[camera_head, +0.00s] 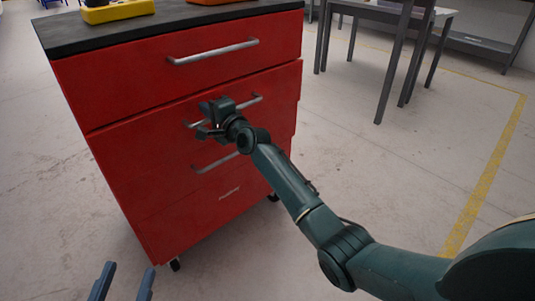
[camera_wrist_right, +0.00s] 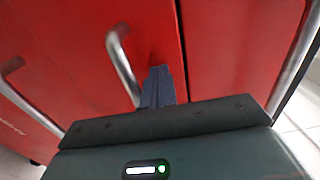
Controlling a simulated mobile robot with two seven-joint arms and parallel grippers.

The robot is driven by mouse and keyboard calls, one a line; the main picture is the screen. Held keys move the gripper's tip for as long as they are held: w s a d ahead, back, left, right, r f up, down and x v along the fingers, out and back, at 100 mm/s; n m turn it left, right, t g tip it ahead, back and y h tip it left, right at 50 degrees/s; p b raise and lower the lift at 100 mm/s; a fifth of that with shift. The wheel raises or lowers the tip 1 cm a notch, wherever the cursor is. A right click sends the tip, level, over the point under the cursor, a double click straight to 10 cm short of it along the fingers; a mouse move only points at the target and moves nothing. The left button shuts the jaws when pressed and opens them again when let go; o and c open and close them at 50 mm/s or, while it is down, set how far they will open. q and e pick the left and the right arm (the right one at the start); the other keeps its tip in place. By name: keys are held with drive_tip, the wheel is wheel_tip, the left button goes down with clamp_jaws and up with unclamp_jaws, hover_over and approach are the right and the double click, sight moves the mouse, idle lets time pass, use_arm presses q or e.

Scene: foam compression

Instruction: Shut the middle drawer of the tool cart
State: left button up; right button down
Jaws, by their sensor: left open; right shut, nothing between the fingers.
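The red tool cart (camera_head: 150,180) stands left of centre in the head view. Its middle drawer (camera_head: 130,140) looks nearly flush with the fronts above and below; any small gap is hard to judge. My right gripper (camera_head: 207,121) is at this drawer's front, covering part of its handle (camera_head: 250,101). In the right wrist view, its shut, empty fingers (camera_wrist_right: 158,85) point at the red front beside the middle handle (camera_wrist_right: 122,65). I cannot tell whether they touch the front. My left gripper (camera_head: 130,268) is open and empty at the lower left, apart from the cart.
The top drawer handle (camera_head: 213,52) and bottom drawer handle (camera_head: 215,162) lie above and below. A yellow item (camera_head: 118,10) sits on the cart's black top (camera_head: 70,33). A dark-legged table (camera_head: 395,65) stands at the upper right.

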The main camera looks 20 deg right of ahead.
use_arm(q)
drive_tip(key=shift+w+r, duration=0.2)
drive_tip(key=shift+w, duration=0.05)
use_arm(e)
drive_tip(key=shift+w+a+r, duration=0.15)
drive_tip(key=shift+w+r, duration=0.2)
drive_tip(key=shift+w, duration=0.35)
